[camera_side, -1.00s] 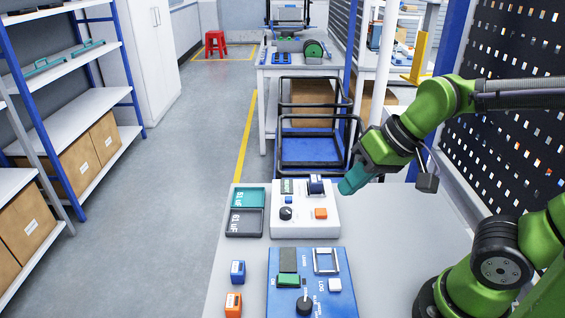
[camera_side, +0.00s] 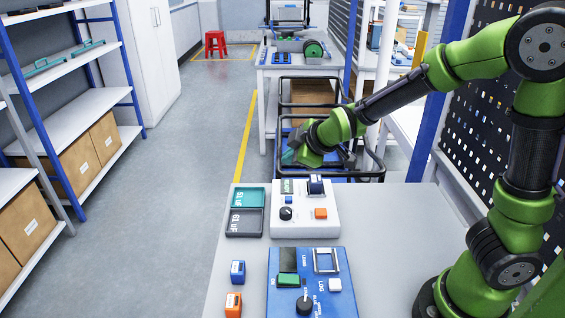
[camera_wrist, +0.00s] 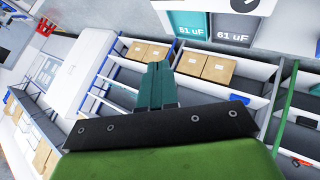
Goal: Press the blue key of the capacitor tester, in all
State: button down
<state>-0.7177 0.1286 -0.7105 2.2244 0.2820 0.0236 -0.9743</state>
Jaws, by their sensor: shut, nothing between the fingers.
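The capacitor tester, which I take to be the white box (camera_side: 304,228), stands on the bench in the side view. It has a small blue key (camera_side: 288,199), an orange key (camera_side: 321,213), a black knob (camera_side: 286,213) and a small display (camera_side: 287,186). A dark blue part (camera_side: 316,185) stands upright at its back right. My gripper (camera_side: 291,158) is beyond the tester's far edge, raised and apart from it. In the wrist view its teal fingers (camera_wrist: 156,85) are together and empty. The blue key is not visible in the wrist view.
A teal tray (camera_side: 248,188) and a dark grey tray (camera_side: 233,222) lie left of the tester. A blue panel box (camera_side: 325,299) stands in front. A blue block (camera_side: 238,271) and an orange block (camera_side: 233,302) lie front left. The bench's right side is clear.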

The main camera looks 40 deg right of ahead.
aim_at(291, 200)
jog(key=shift+f, duration=0.15)
jog(key=shift+f, duration=4.3)
jog(key=shift+f, duration=0.1)
jog(key=shift+f, duration=0.3)
jog(key=shift+f, duration=0.5)
jog(key=shift+r, duration=0.95)
jog(key=shift+r, duration=0.1)
